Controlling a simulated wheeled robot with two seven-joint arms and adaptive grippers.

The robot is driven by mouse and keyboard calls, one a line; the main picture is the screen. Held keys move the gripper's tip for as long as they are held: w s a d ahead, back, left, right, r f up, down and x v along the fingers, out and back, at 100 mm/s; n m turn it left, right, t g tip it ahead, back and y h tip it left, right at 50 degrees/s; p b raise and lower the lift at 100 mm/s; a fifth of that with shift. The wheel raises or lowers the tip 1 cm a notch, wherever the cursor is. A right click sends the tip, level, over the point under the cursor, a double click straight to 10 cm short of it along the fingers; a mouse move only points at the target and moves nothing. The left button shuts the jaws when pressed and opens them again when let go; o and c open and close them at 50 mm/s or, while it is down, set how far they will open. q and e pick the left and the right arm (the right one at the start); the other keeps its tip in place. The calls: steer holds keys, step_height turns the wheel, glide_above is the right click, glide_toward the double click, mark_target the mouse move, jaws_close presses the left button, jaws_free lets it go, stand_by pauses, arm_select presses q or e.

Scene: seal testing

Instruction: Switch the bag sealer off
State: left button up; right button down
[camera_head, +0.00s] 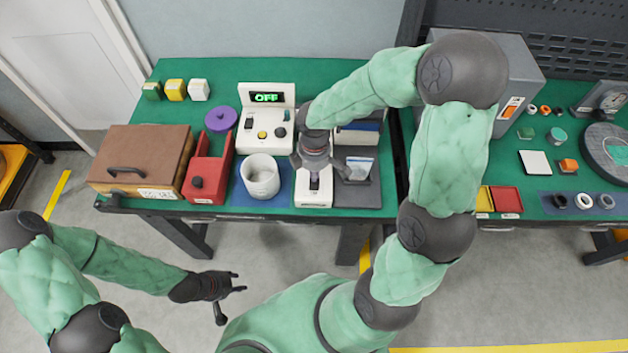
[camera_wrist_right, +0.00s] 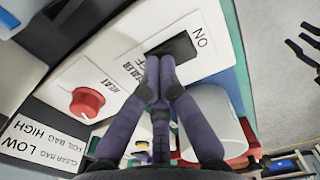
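The bag sealer (camera_head: 313,196) is a narrow white machine at the table's front edge, partly hidden under my right gripper (camera_head: 315,166). In the right wrist view its white panel (camera_wrist_right: 118,57) carries a black rocker switch (camera_wrist_right: 181,47), marked OFF on the left and ON on the right. A red HEAT knob (camera_wrist_right: 86,102) is further left. My right gripper (camera_wrist_right: 160,63) has its fingertips together at the OFF end of the switch; contact is hard to tell. Its fingers hide part of the markings. My left gripper (camera_head: 232,289) is open and empty, away from the table.
A white pot (camera_head: 260,180) stands just left of the sealer. Behind it is a cream box (camera_head: 283,116) with a green OFF display. A red fixture (camera_head: 208,172) and a wooden box (camera_head: 140,160) are further left. A grey holder (camera_head: 361,190) is close on the right.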

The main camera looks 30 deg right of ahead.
steer(key=shift+r, duration=0.1)
steer(key=shift+r+p, duration=3.2)
steer(key=shift+r, duration=0.25)
